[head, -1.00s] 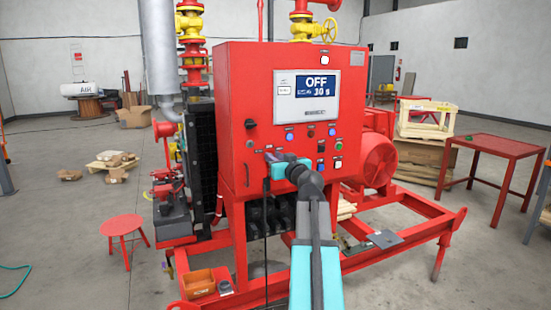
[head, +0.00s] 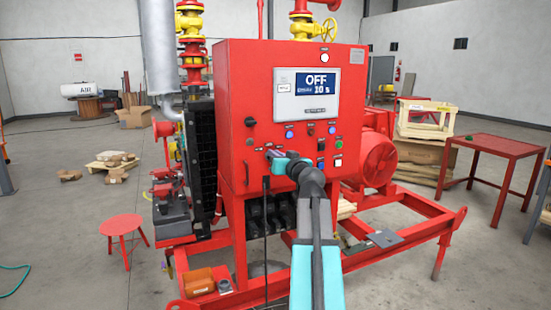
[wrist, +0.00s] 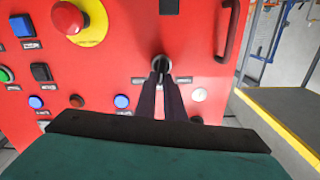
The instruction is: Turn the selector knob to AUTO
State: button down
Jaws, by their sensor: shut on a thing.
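The selector knob (wrist: 161,63) is a small dark and metallic knob on the red panel, mostly covered by my fingers. My gripper (wrist: 161,82) is shut on it, with the two dark fingers close together and pointing at the panel. In the head view my gripper (head: 272,155) meets the lower middle of the red cabinet (head: 262,75), and the knob is hidden there. The knob's pointer and position labels cannot be read. The cabinet display (head: 317,87) reads OFF, with a smaller line that looks like 10 s.
In the wrist view a red mushroom button (wrist: 70,18) on a yellow disc, blue buttons (wrist: 122,101) and a dark handle (wrist: 228,30) surround the fingers. A black cable (head: 266,230) hangs below the cabinet. A red table (head: 495,146) stands at right, a red stool (head: 121,224) at left.

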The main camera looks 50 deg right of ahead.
jog(key=m, duration=0.2)
jog(key=m+b, duration=0.1)
jog(key=m, duration=0.2)
jog(key=d+m, duration=0.1)
jog(key=m, duration=0.2)
jog(key=shift+s+f, duration=0.2)
jog(key=shift+f, duration=0.15)
dwell(0.4)
jog(key=c, duration=1.8)
grip_release()
jog(key=shift+c, duration=0.2)
jog(key=b+v, duration=0.2)
jog(key=v, duration=1.1)
jog(key=shift+s+b, duration=0.3)
jog(key=shift+s, duration=0.1)
jog(key=shift+a, duration=0.1)
